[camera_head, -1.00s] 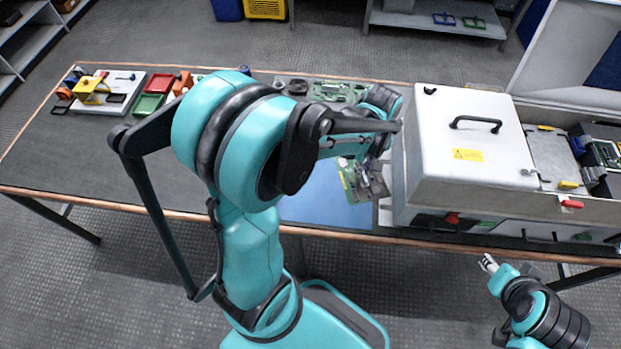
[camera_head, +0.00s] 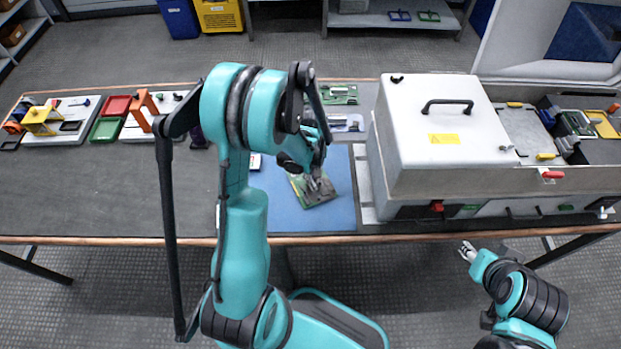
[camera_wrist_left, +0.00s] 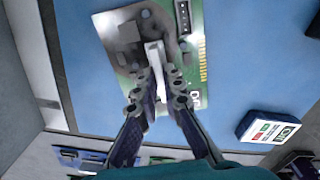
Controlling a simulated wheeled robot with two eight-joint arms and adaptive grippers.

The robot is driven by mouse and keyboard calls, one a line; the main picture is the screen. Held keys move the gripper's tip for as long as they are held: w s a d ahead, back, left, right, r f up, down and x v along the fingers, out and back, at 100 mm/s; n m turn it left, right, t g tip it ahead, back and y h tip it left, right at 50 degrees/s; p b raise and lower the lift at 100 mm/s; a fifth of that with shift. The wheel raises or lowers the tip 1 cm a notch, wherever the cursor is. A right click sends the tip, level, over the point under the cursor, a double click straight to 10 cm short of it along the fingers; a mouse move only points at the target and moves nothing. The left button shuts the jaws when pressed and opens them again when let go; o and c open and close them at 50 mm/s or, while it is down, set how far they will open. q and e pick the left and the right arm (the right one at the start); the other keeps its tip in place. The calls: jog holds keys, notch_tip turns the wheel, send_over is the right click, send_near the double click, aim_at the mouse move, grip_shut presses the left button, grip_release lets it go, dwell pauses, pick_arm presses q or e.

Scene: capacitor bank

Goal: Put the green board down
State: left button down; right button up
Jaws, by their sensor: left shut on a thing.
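The green board (camera_head: 318,190) is over the blue mat (camera_head: 335,217) in the head view, with a grey metal plate on its top. I cannot tell for sure whether it touches the mat. My left gripper (camera_head: 318,182) is above it, shut on a part of the board. In the left wrist view the two fingers (camera_wrist_left: 160,88) close on a pale upright piece in the middle of the green board (camera_wrist_left: 193,65). My right gripper (camera_head: 468,250) is at the lower right, in front of the table and away from the board; its jaws are too small to read.
A big white lidded box (camera_head: 440,130) stands right of the mat. A small blue and white device (camera_wrist_left: 268,130) lies on the mat near the board. Red and green trays (camera_head: 105,128) and fixtures are at the table's left.

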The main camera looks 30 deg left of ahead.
pick_arm(q)
jog(key=shift+f, duration=0.15)
jog(key=shift+f, duration=0.15)
jog(key=c, duration=1.6)
grip_release()
jog(key=shift+c, duration=0.2)
